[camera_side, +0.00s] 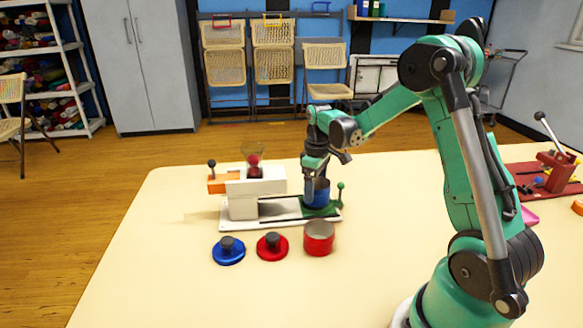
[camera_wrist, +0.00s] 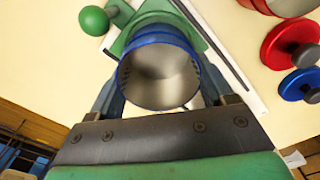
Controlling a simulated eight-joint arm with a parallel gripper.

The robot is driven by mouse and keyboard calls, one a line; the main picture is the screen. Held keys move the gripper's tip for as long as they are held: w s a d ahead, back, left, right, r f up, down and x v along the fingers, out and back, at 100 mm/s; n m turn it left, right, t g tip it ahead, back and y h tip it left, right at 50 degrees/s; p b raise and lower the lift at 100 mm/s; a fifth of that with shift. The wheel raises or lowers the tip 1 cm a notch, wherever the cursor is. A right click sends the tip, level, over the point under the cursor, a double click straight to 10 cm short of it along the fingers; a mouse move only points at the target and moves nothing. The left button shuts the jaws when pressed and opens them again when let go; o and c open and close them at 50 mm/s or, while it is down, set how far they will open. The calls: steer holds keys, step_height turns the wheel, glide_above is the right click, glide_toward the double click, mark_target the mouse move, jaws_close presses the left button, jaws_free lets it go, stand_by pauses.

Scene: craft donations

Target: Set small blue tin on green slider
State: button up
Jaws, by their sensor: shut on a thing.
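The small blue tin (camera_side: 317,193) stands upright and open at the top, at the right end of the white base. My gripper (camera_side: 313,170) is shut on it from above; in the wrist view the tin (camera_wrist: 158,72) sits between the two fingers of my gripper (camera_wrist: 160,95). The green slider (camera_side: 325,209), with a green ball knob at its right, lies directly under the tin. In the wrist view the slider (camera_wrist: 140,20) shows around the tin's far side. I cannot tell whether the tin's bottom touches the slider.
A white device (camera_side: 255,184) with an orange part and a clear hopper stands left of the tin. In front lie a blue lid (camera_side: 228,251), a red lid (camera_side: 272,246) and a red tin (camera_side: 319,238). A red lever press (camera_side: 553,172) is at the far right. The front left table is clear.

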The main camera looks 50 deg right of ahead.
steer(key=shift+f, duration=0.55)
steer(key=o, duration=1)
step_height(320, 180, up, 11)
stand_by(0.4)
steer(key=s+a+m+t, duration=0.1)
steer(key=s+a+t, duration=0.2)
steer(key=a, duration=0.6)
steer(key=s+a+t, duration=0.3)
steer(key=a+t, duration=0.1)
steer(key=a, duration=0.4)
steer(key=shift+s+a+f+m, duration=0.15)
steer(key=shift+s+a+m, duration=0.1)
steer(key=shift+a+m, duration=0.15)
